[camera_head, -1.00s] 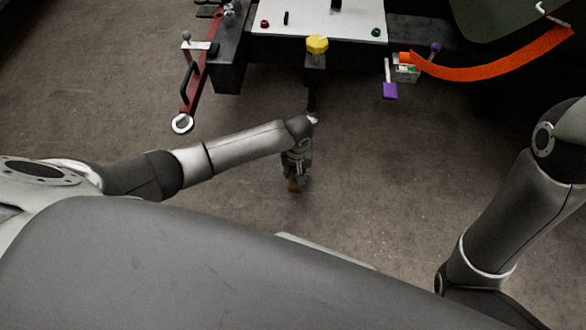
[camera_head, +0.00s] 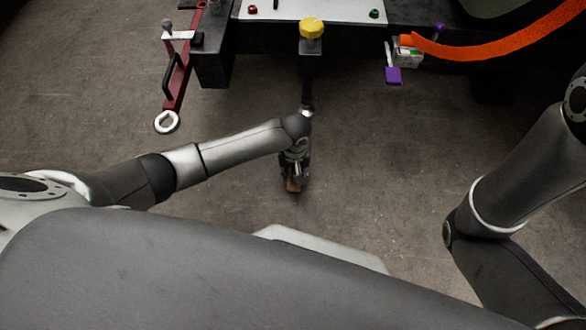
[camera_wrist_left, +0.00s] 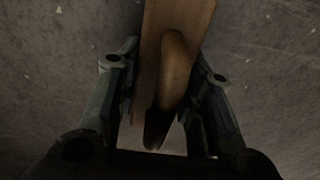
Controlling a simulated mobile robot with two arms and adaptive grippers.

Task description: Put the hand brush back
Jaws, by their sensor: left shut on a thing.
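The hand brush (camera_wrist_left: 178,60) is a brown wooden piece with a rounded handle, seen close up in the left wrist view. My left gripper (camera_wrist_left: 163,90) is shut on it, with one finger on each side of the wood. In the head view the left gripper (camera_head: 293,178) hangs low over the floor, and a small brown part of the brush (camera_head: 293,186) shows at its tip. The bristles cannot be made out. My right arm is at the right of the head view, and its gripper is out of the picture.
A dark bench with a white panel (camera_head: 290,10) and a yellow knob (camera_head: 312,28) stands ahead. A red bar with a ring end (camera_head: 167,121) juts out at left. A purple block (camera_head: 393,76) and an orange strap (camera_head: 500,45) are at right. The floor between is clear.

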